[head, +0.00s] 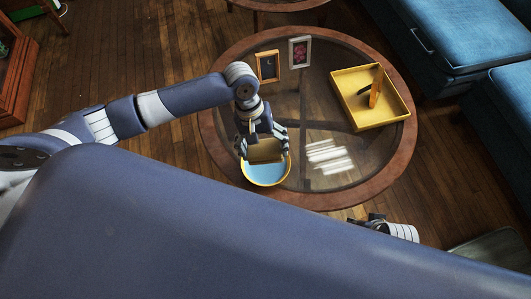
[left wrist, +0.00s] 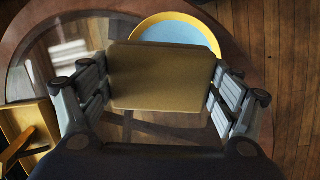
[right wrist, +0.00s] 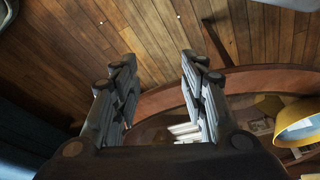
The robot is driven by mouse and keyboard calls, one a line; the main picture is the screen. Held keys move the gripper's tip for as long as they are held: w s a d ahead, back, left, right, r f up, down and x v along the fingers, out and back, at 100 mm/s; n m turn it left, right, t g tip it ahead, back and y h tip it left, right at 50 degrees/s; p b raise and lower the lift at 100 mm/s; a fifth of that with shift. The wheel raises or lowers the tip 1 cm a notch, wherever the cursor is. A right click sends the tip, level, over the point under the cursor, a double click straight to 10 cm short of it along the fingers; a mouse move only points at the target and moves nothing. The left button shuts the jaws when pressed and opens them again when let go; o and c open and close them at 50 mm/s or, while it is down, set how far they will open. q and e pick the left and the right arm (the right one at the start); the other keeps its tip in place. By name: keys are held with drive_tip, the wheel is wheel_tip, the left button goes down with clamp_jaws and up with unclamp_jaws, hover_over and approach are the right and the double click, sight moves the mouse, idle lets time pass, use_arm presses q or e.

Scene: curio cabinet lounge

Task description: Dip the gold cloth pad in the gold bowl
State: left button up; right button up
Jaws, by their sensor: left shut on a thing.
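The gold cloth pad (head: 265,152) is held between the fingers of my left gripper (head: 264,144). In the left wrist view the pad (left wrist: 163,78) spans the gap between both fingers. The gold bowl (head: 267,185) with light blue inside stands on the round table. The pad overlaps the back part of the bowl in the head view and the near part of the bowl (left wrist: 178,18) in the left wrist view. I cannot tell whether it touches the blue. My right gripper (right wrist: 158,75) is open and empty, near the table's front edge; the bowl also shows there (right wrist: 297,122).
The round glass-topped table (head: 212,142) has a wooden rim. A yellow tray (head: 382,122) holding an upright orange-and-black item stands at the right. Two small picture frames (head: 268,66) (head: 299,52) stand at the back. Blue seating (head: 445,45) is at the far right.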

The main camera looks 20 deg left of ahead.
sight(267, 149)
use_arm(q)
drive_tip(key=shift+r+p, duration=0.5)
drive_tip(key=shift+p, duration=0.1)
drive_tip(key=shift+r+p, duration=0.45)
drive_tip(key=shift+p, duration=0.15)
drive_tip(key=shift+r+p, duration=0.35)
drive_tip(key=shift+p, duration=0.15)
drive_tip(key=shift+r+p, duration=0.45)
drive_tip(key=shift+p, duration=0.2)
use_arm(e)
drive_tip(key=s+f, duration=0.3)
drive_tip(key=f, duration=0.4)
drive_tip(key=s+f+g, duration=0.1)
drive_tip(key=s+f, duration=0.2)
drive_tip(key=f, duration=0.5)
drive_tip(key=shift+d, duration=0.35)
